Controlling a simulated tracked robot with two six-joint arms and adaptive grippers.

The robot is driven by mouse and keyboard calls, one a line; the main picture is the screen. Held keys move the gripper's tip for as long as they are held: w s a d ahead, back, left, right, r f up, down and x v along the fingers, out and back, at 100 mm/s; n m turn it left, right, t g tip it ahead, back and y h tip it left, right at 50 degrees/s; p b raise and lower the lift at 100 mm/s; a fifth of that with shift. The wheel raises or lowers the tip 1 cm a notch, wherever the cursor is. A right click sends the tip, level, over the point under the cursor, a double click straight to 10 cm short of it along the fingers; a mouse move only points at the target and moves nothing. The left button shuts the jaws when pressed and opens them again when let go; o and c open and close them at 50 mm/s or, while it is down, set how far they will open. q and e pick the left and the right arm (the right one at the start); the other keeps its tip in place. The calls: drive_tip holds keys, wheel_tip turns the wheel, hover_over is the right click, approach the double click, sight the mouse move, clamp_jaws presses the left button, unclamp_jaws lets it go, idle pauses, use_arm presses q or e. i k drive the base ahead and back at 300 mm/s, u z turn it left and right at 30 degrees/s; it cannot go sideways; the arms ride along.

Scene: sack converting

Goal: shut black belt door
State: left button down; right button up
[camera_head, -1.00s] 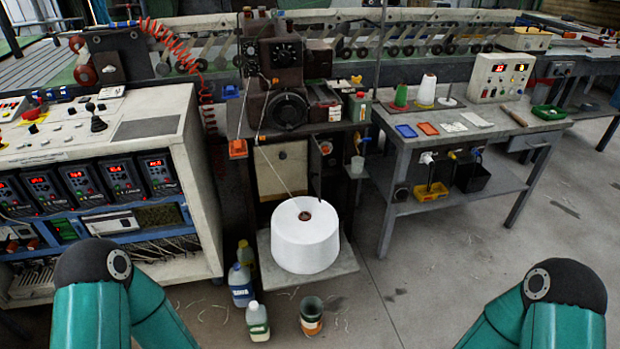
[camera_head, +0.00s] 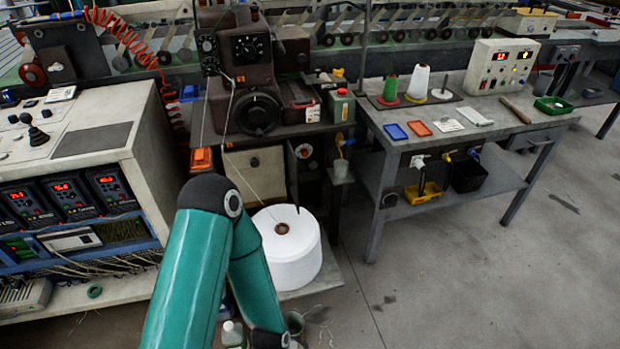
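The dark brown machine (camera_head: 245,60) stands at the middle left of the head view, above a white thread cone (camera_head: 300,262). I cannot pick out a black belt door for certain. A beige panel (camera_head: 262,172) with a dark knob shows under the machine head. A dark face with a red and white round part (camera_head: 304,151) is to its right. My teal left arm rises in front of the machine's lower left and bends down before the cone, hiding part of both. Its gripper is below the picture. My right arm and gripper are not in view.
A control cabinet (camera_head: 100,140) stands at the left. A grey bench (camera_head: 440,135) with spools, trays and a control box (camera_head: 500,67) stands at the right. Bottles and a can are partly hidden near the cone. The floor (camera_head: 480,285) at lower right is clear.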

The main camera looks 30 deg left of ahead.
sight(292, 183)
drive_tip(key=u, duration=0.15)
drive_tip(key=i, duration=0.95)
drive_tip(key=u, duration=0.7)
